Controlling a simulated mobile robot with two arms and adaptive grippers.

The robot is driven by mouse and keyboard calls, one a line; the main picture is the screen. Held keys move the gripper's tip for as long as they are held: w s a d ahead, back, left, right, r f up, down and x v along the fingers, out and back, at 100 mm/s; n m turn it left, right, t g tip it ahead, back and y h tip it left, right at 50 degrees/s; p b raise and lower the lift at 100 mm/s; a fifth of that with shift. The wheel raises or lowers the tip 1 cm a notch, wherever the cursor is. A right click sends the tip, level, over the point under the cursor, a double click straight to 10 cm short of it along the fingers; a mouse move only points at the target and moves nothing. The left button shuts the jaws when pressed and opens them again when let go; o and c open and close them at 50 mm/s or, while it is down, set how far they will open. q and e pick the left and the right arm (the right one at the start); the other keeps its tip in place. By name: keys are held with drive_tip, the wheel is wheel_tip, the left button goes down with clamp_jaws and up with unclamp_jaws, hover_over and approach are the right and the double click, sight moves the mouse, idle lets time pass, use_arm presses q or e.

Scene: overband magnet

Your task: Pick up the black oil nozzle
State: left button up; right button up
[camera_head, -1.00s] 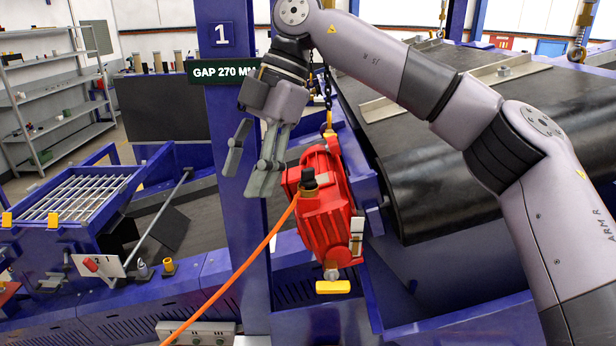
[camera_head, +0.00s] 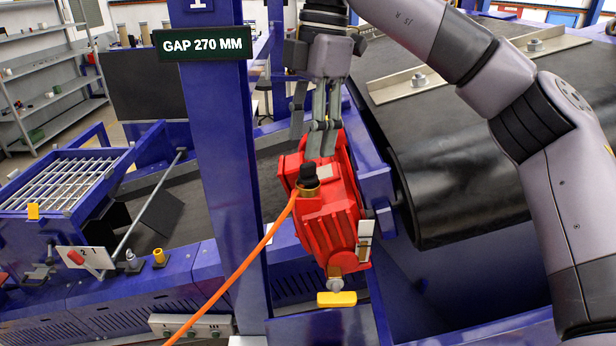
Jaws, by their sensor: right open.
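My right gripper (camera_head: 314,125) hangs at upper centre with its grey fingers pointing down and open. Its fingertips overlap the top of the red motor-like unit (camera_head: 330,215) in the picture; I cannot tell whether they touch. A black fitting (camera_head: 308,175) stands in a brass collar on that unit, just below the fingertips, with an orange cable at the collar. A small dark piece with a pale top (camera_head: 133,262) stands on the blue ledge at left. I cannot tell for certain which of these is the black oil nozzle. My left gripper is not in view.
A blue post (camera_head: 222,160) with a GAP 270 MM sign (camera_head: 202,43) stands left of the gripper. The black belt drum (camera_head: 455,180) is at right. The orange cable (camera_head: 235,276) runs down left. A yellow fitting (camera_head: 159,258) is on the ledge.

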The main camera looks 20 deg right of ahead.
sight(308, 163)
wheel_tip(308, 163, down, 2)
drive_tip(key=shift+s+d+f+p, duration=0.1)
drive_tip(key=shift+f+p, duration=0.05)
drive_tip(key=shift+p, duration=0.65)
drive_tip(key=shift+s+f+p, duration=0.25)
drive_tip(key=shift+f+p, duration=0.15)
drive_tip(key=shift+f, duration=1)
drive_tip(key=shift+w+a+f, duration=0.1)
drive_tip(key=shift+a+f, duration=0.05)
drive_tip(key=shift+a, duration=0.05)
drive_tip(key=c, duration=0.4)
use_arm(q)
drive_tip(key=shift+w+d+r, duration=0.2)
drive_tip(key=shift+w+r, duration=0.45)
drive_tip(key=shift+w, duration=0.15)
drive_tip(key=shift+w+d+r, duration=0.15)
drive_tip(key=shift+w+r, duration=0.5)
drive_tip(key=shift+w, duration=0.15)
use_arm(e)
clamp_jaws()
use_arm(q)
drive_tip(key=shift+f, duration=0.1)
